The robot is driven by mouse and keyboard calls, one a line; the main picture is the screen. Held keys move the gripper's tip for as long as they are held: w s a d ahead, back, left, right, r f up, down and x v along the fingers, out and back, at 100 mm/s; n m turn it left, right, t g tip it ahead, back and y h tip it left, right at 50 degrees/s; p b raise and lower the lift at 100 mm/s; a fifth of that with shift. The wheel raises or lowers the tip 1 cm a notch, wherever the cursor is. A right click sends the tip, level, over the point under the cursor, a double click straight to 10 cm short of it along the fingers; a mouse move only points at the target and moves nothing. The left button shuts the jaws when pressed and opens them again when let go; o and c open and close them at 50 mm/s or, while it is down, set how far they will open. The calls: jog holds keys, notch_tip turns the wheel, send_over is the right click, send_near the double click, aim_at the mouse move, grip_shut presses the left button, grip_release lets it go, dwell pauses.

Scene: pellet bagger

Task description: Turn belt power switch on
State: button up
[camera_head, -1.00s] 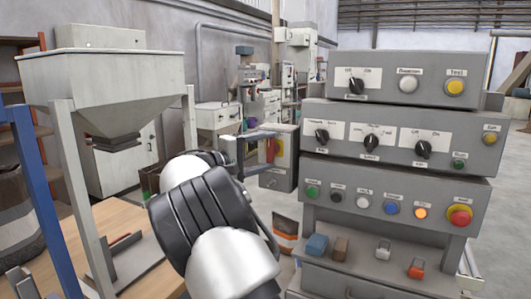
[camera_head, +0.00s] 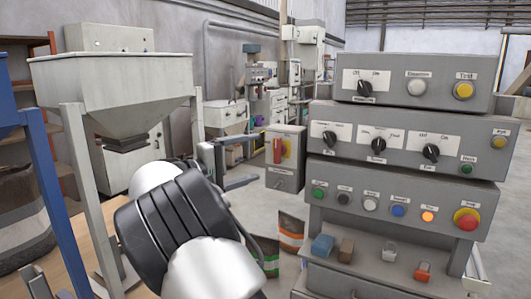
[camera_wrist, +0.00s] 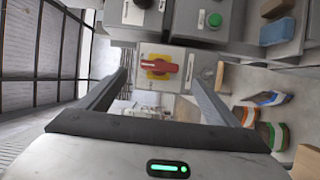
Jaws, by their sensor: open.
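A grey switch box (camera_head: 285,178) stands left of the control console, with a red rotary handle (camera_head: 277,150) on a yellow plate. The handle stands upright in the head view. In the sideways-turned wrist view, the red handle (camera_wrist: 160,68) shows between the two fingers of my gripper (camera_wrist: 158,82). My gripper (camera_head: 228,160) is open and empty, left of the box, with a visible gap before it. The box's label is too small to read, so I cannot tell whether this is the belt power switch. Several black knobs (camera_head: 431,153) are also on the console.
The stacked grey console (camera_head: 400,170) at right carries buttons, knobs and a red stop button (camera_head: 467,220). Small blocks lie on its ledge. A hopper (camera_head: 115,90) on posts stands at left. Bags (camera_head: 291,232) stand on the floor below the switch box.

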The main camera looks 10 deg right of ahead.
jog(key=p+v, duration=0.1)
jog(key=v, duration=0.8)
